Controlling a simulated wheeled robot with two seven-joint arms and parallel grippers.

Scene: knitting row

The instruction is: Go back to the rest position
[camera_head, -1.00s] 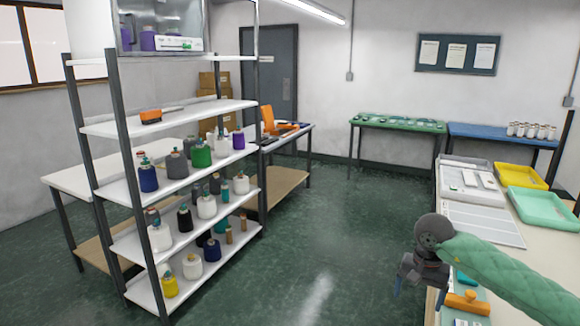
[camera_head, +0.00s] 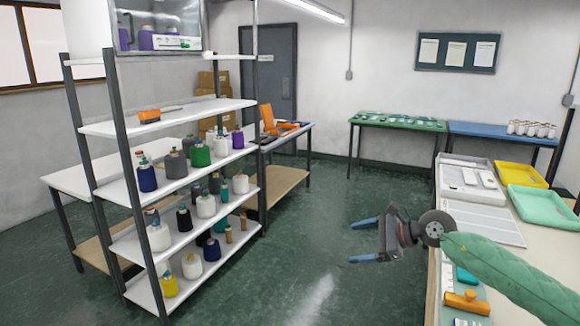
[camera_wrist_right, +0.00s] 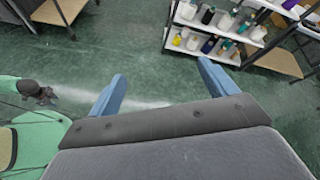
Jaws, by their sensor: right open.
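My right gripper (camera_head: 362,241) is open and empty in the head view. It hangs over the green floor, left of the worktable, with its two blue fingers spread and pointing left. In the right wrist view the open fingers (camera_wrist_right: 160,78) show with only floor between them. At the left of that view is a green-sleeved part with a dark end (camera_wrist_right: 38,92), which looks like my left arm. Its jaws are too small to read. The left arm does not show in the head view.
A shelf rack (camera_head: 182,226) with several yarn cones stands at the left. The worktable (camera_head: 503,258) at the right carries a grey tray (camera_head: 441,178), a yellow tray (camera_head: 521,186), a mint tray (camera_head: 545,223) and an orange-handled tool (camera_head: 466,302). The floor between is clear.

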